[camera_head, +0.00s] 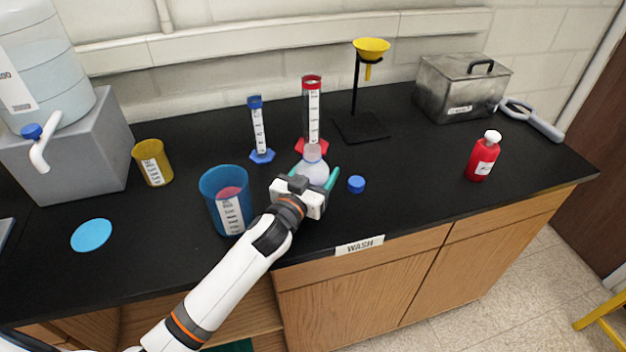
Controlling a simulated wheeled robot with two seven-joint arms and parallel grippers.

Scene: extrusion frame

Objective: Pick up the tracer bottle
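A red bottle (482,156) with a white cap and a white label stands upright on the right part of the black counter. Its label is too small to read, so I cannot confirm it is the tracer bottle. My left gripper (317,172) is well to the left of it. Its teal fingers are on either side of a small clear, pale-pink flask or bottle (313,155). My gripper body partly hides that vessel, and I cannot tell whether the fingers press on it. My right gripper is not in view.
A blue beaker (229,207) stands close left of my gripper. A blue cap (356,184) lies to its right. Behind are blue (259,130) and red (312,110) cylinders and a yellow funnel stand (357,98). A metal box (450,95) stands behind the red bottle. Counter between cap and red bottle is clear.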

